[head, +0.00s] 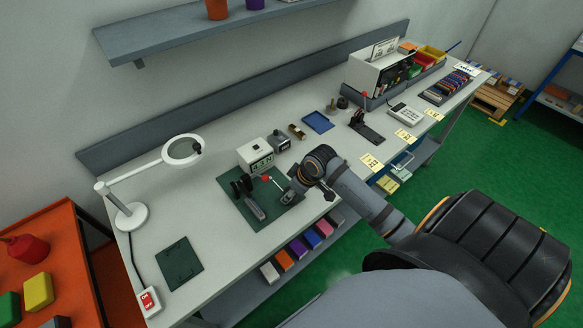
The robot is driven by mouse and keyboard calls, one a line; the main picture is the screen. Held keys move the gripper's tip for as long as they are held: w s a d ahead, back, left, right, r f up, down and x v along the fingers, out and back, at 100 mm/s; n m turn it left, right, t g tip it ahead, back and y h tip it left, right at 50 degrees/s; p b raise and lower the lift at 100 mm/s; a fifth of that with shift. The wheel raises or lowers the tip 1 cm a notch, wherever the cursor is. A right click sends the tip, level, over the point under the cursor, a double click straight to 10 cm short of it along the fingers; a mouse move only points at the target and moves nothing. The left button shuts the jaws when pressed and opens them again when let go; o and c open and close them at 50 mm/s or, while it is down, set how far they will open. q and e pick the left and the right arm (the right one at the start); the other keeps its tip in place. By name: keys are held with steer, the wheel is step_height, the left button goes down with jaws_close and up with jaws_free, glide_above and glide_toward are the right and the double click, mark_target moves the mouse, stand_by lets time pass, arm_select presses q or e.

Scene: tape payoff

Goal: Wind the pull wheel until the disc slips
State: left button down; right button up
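A small black device (249,200) with an upright part and a grey base stands on a dark green mat (235,213) on the bench. A red knob (265,178) on a thin pale rod is beside it. I cannot clearly pick out the pull wheel or the disc; they are small or hidden by my arm. A white box with a dark display (257,157) stands behind the mat. My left gripper is out of view.
A ring lamp (183,149) stands at the bench's left, with a dark green plate (176,264) and a red-and-white switch box (148,301) in front. A blue tray (318,122), a black stand (366,126) and yellow cards (371,162) lie to the right.

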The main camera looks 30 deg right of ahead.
steer(key=shift+m+h+p, duration=0.3)
steer(key=shift+m+p, duration=0.35)
steer(key=shift+m, duration=0.15)
steer(key=o, duration=1.2)
steer(key=shift+c, duration=0.2)
